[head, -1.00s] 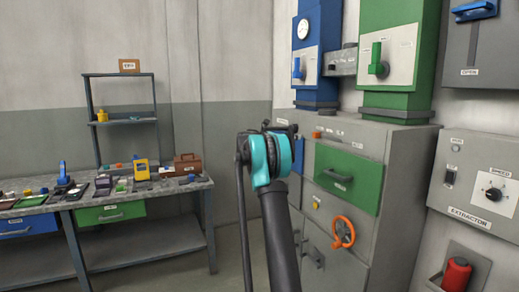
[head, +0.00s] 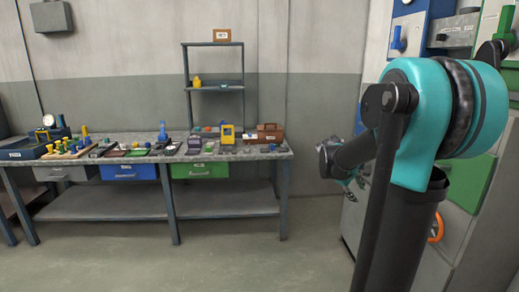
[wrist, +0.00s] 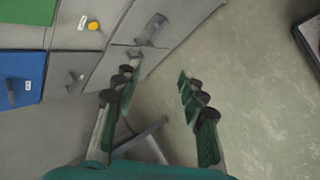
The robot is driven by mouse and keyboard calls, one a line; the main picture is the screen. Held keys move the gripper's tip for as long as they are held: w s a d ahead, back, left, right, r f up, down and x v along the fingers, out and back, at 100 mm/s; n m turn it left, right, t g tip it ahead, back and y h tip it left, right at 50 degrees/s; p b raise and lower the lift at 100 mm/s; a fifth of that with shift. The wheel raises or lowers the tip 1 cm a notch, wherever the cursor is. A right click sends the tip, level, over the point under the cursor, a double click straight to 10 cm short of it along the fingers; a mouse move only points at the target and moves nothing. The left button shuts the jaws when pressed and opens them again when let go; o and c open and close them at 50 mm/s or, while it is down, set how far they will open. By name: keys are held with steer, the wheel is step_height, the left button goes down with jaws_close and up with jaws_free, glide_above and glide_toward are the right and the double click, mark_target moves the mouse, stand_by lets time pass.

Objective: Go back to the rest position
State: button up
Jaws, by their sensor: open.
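My gripper (wrist: 158,74) is open and empty in the wrist view. Its two dark-jointed fingers with green pads are spread apart over bare floor, in front of the grey cabinet (wrist: 110,65). Nothing lies between the fingers. In the head view my teal and black arm fills the right side and covers much of the cabinet.
The cabinet has a green drawer (head: 468,190) and an orange wheel (head: 436,229), partly behind my arm. A workbench (head: 225,205) with tools, blocks and drawers stands along the back wall, with a shelf rack (head: 214,89) on it. The floor (head: 260,262) in front is clear.

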steer(key=s+a+f+m+y, duration=0.3)
steer(key=s+a+f, duration=0.4)
steer(key=s, duration=0.4)
steer(key=s+a+f+m+y, duration=0.4)
steer(key=s+a+f, duration=0.4)
steer(key=s+a, duration=0.2)
steer(key=shift+s+f+t, duration=0.15)
steer(key=shift+s+t, duration=0.25)
steer(key=shift+s, duration=0.8)
steer(key=shift+c, duration=0.9)
